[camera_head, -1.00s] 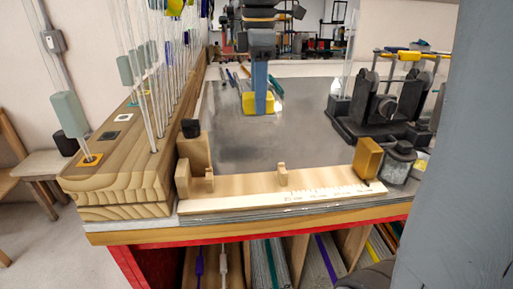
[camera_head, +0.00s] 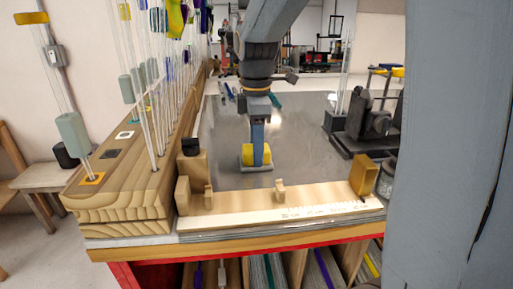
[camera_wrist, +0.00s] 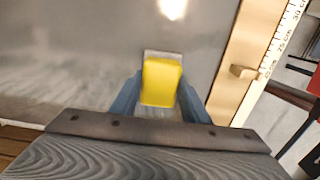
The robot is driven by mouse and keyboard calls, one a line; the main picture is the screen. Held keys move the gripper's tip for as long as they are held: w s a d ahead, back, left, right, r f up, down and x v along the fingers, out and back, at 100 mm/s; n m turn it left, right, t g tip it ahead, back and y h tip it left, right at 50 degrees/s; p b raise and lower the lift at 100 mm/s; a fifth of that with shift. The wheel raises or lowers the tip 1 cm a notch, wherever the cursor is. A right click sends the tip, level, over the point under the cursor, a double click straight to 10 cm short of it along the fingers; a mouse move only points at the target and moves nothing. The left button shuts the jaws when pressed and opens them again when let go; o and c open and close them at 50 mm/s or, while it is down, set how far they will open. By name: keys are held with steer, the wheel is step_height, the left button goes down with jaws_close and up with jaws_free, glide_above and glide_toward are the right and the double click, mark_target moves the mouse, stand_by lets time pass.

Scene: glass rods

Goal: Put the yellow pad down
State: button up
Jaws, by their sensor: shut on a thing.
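The yellow pad (camera_head: 248,154) is a small block at the end of my gripper (camera_head: 258,157), over the grey metal plate (camera_head: 310,135) in the head view. In the wrist view the yellow pad (camera_wrist: 161,82) sits between the two blue fingers of my gripper (camera_wrist: 158,98), which are shut on it. A thin grey piece shows at the pad's lower edge. The pad is at or close to the plate; I cannot tell whether it touches.
A wooden ruler strip (camera_head: 270,204) with small pegs runs along the front edge. A wooden rack of glass rods (camera_head: 125,200) stands at the left. A dark machine (camera_head: 365,125) stands at the right. The plate around the pad is clear.

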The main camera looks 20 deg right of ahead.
steer(key=shift+f, duration=0.15)
steer(key=o, duration=0.9)
step_height(320, 180, up, 12)
steer(key=shift+r+b, duration=0.15)
steer(key=shift+b, duration=0.9)
steer(key=shift+r, duration=0.1)
